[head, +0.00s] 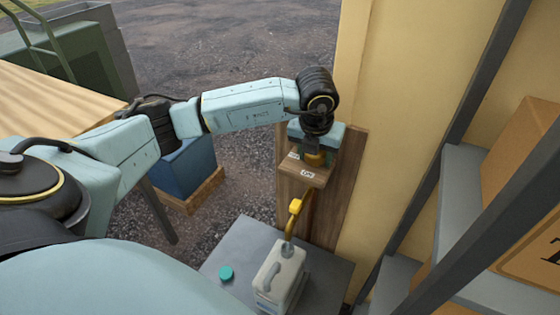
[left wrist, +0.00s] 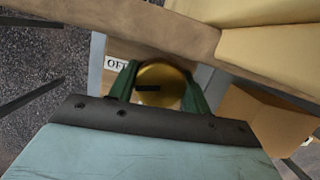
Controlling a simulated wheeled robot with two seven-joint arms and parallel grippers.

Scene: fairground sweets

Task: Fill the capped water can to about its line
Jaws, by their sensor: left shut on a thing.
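The white water can (head: 279,277) stands upright on a grey stand. Its teal cap (head: 226,273) lies off it, to its left on the stand. A spout with a yellow piece (head: 295,206) comes down from the wooden board to the can's mouth; whether it enters the mouth I cannot tell. My left gripper (head: 314,160) is at the board, shut on a round brass knob (left wrist: 160,88) with a black mark. Its green fingers sit on either side of the knob. An OFF label (left wrist: 117,64) shows beside it. The can's line and water level cannot be made out. My right gripper is out of view.
The wooden board (head: 330,210) is fixed by a cream wall (head: 390,130). Shelves with a cardboard box (head: 530,215) stand at the right. A blue crate (head: 187,168) sits on the gravel at the left. The grey stand (head: 240,245) has free room around the cap.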

